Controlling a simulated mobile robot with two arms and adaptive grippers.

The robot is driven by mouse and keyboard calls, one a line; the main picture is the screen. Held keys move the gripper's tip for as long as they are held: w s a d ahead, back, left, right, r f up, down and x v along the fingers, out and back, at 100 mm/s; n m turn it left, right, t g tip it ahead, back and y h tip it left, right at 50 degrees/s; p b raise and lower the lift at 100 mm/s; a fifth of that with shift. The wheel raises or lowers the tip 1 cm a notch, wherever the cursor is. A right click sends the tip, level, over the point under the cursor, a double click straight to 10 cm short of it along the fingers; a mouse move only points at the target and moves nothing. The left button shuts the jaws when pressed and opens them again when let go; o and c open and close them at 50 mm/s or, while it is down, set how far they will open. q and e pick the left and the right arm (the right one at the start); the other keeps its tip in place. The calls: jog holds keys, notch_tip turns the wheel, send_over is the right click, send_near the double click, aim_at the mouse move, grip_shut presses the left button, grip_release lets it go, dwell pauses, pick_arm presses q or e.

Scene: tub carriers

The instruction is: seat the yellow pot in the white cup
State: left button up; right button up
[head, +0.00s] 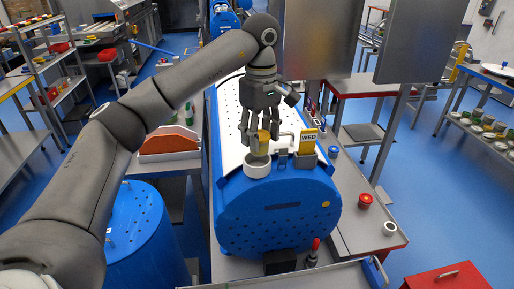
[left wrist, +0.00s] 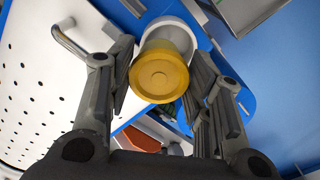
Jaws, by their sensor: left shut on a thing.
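The yellow pot (head: 263,145) is upright between the fingers of my left gripper (head: 260,138), which is shut on it. The white cup (head: 257,168) stands on the front of the blue and white machine, directly below the pot. In the left wrist view the yellow pot (left wrist: 159,76) lies between the two fingers (left wrist: 160,72), and the white cup (left wrist: 172,24) shows behind it. The pot's lower end is at the cup's mouth. Its base is hidden, so I cannot tell how deep it sits. My right gripper is not in view.
A yellow "WED" card (head: 309,141) stands in a grey holder just right of the cup, with a small blue item (head: 283,158) between. A red button (head: 365,200) is on the side table.

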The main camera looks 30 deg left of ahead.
aim_at(257, 155)
pick_arm(q)
jog(key=shift+s+a+f, duration=0.1)
jog(key=shift+s+f, duration=0.15)
jog(key=shift+f, duration=0.05)
jog(key=shift+s+f, duration=0.15)
jog(key=shift+f, duration=0.05)
notch_tip(257, 155, down, 3)
jog(key=shift+s+f+p, duration=0.1)
jog(key=shift+s+p, duration=0.05)
jog(key=shift+p, duration=0.45)
jog(key=shift+f, duration=0.2)
jog(key=o, duration=1)
jog(key=shift+r, duration=0.1)
